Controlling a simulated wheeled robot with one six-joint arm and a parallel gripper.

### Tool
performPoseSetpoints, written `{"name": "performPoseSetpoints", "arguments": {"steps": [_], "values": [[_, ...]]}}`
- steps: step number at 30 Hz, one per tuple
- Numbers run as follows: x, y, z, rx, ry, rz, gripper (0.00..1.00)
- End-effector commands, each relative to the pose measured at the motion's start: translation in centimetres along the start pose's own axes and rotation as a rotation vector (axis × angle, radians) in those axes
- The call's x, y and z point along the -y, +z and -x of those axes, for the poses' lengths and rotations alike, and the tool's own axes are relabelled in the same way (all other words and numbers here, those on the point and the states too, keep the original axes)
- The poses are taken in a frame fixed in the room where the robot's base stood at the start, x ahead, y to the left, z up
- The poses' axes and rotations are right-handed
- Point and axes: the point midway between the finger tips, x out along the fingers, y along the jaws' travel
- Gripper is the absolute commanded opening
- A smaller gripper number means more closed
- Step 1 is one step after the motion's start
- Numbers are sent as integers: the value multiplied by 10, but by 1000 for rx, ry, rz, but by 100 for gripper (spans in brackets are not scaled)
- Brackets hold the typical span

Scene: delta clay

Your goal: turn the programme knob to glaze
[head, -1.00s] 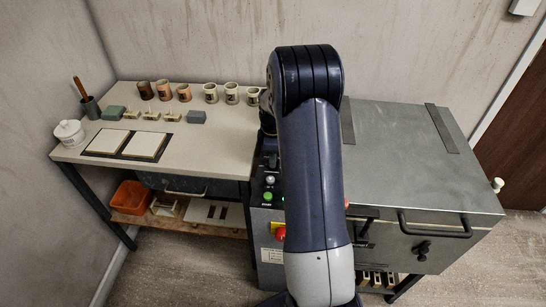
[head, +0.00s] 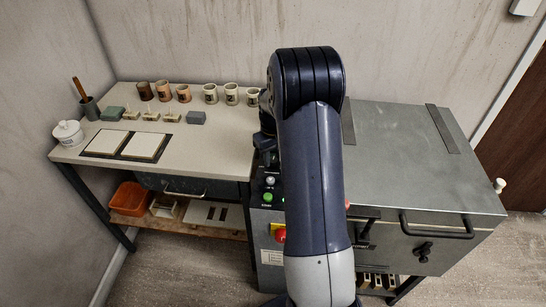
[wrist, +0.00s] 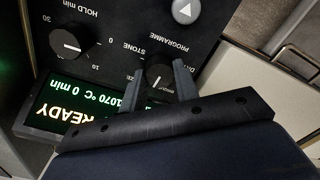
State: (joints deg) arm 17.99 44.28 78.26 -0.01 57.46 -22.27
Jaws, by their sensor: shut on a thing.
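The programme knob (wrist: 159,74) is a dark round knob on the kiln's black control panel, seen upside down in the wrist view. My gripper (wrist: 158,82) has one finger on each side of it and is shut on it. A pale mark on the knob points toward the lower edge of the picture, near a small label partly hidden and too small to read surely. "STONE" shows to its left; I cannot make out "glaze". In the head view my arm hides the knob.
A lit display (wrist: 80,107) reads READY, 1070 °C, 0 min. In the head view, a green button (head: 268,197) and red stop button (head: 280,236) sit on the kiln front; the worktable (head: 215,145) holds cups.

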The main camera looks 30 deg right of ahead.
Motion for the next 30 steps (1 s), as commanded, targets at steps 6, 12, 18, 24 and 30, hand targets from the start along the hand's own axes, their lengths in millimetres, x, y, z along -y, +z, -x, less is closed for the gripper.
{"name": "performPoseSetpoints", "arguments": {"steps": [6,12,18,24,30], "values": [[0,0,1,-2,1,-176,7],[0,0,1,-2,1,-299,7],[0,0,1,-2,1,-373,7],[0,0,1,-2,0,-404,7],[0,-1,1,-2,0,-408,7]]}}
